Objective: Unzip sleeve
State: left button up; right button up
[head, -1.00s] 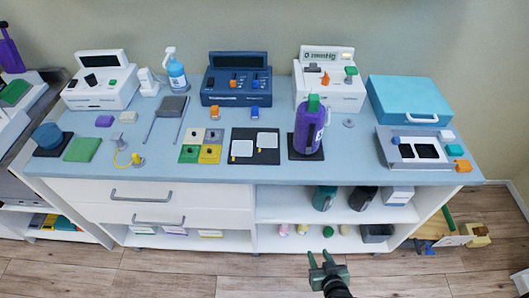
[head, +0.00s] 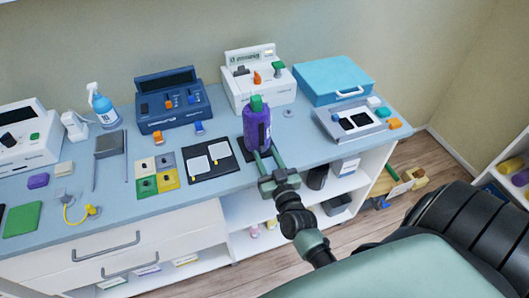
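A purple sleeve (head: 257,130) with a green top (head: 257,103) stands upright on a dark mat on the blue-grey counter. A small pale mark shows on its side; I cannot make out a zip or its pull. My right gripper (head: 266,156) reaches in from the front right. Its two fingers are apart, at the lower front of the sleeve. I cannot tell whether they touch it. The fingers and wrist hide part of the mat. My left gripper is not in view.
Behind the sleeve stand a white device (head: 259,85) and a blue device (head: 170,100). A dark board with two white pads (head: 198,165) lies to its left. A grey tray (head: 350,122) and a turquoise case (head: 335,80) are to its right. Shelves are open below.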

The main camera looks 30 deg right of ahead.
jog(key=shift+w+d, duration=0.2)
jog(key=shift+w, duration=0.2)
grip_shut()
dwell(1.2)
